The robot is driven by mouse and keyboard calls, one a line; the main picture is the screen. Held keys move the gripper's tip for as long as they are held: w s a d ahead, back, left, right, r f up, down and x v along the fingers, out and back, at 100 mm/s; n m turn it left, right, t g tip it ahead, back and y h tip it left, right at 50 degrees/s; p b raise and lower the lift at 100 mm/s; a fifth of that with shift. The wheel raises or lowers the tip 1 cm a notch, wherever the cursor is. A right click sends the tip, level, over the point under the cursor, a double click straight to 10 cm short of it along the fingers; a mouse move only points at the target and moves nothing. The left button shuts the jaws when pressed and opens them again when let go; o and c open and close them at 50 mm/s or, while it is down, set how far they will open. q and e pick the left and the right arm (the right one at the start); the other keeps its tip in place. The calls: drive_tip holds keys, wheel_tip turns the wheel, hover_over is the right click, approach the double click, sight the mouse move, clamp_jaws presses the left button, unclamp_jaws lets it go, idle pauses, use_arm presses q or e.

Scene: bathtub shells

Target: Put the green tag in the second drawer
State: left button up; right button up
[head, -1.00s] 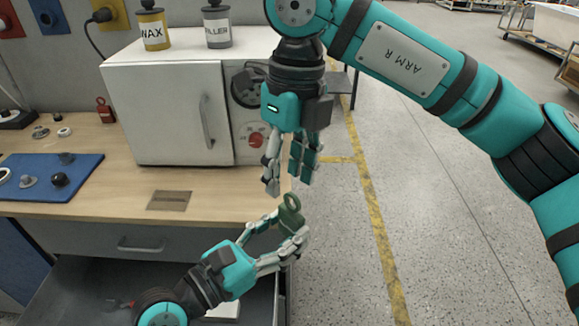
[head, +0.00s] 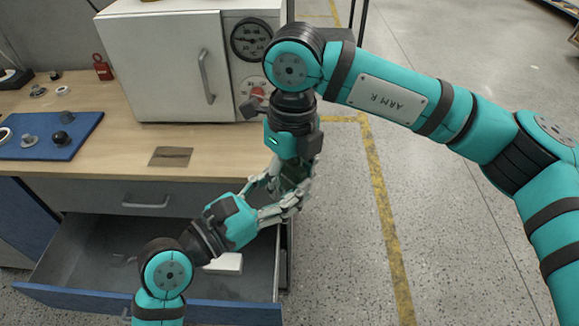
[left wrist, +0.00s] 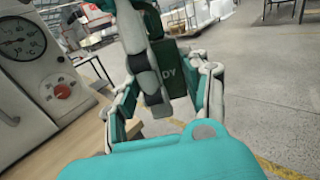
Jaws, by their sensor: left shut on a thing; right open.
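The green tag (left wrist: 176,72), dark with the letters "DY" showing, is between the fingers of my left gripper (left wrist: 165,95) in the left wrist view. In the head view my left gripper (head: 283,200) reaches in from the lower left and is shut on the tag, which is mostly hidden there by the fingers. My right gripper (head: 292,178) points down from above, open, its fingers close around the tag and overlapping the left fingers. The second drawer (head: 90,295), with a blue front, is pulled open below a closed upper drawer (head: 145,199).
A white block (head: 224,263) lies in the open drawer. The wooden bench top (head: 110,140) carries a white oven-like box (head: 165,70) and a blue mat (head: 85,128) with small parts. A red tag (head: 102,66) stands at the back. Grey floor is free on the right.

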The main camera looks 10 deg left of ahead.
clamp_jaws()
use_arm(q)
drive_tip(key=o, duration=1.2)
drive_tip(key=shift+c, duration=0.2)
drive_tip(key=shift+o, duration=0.4)
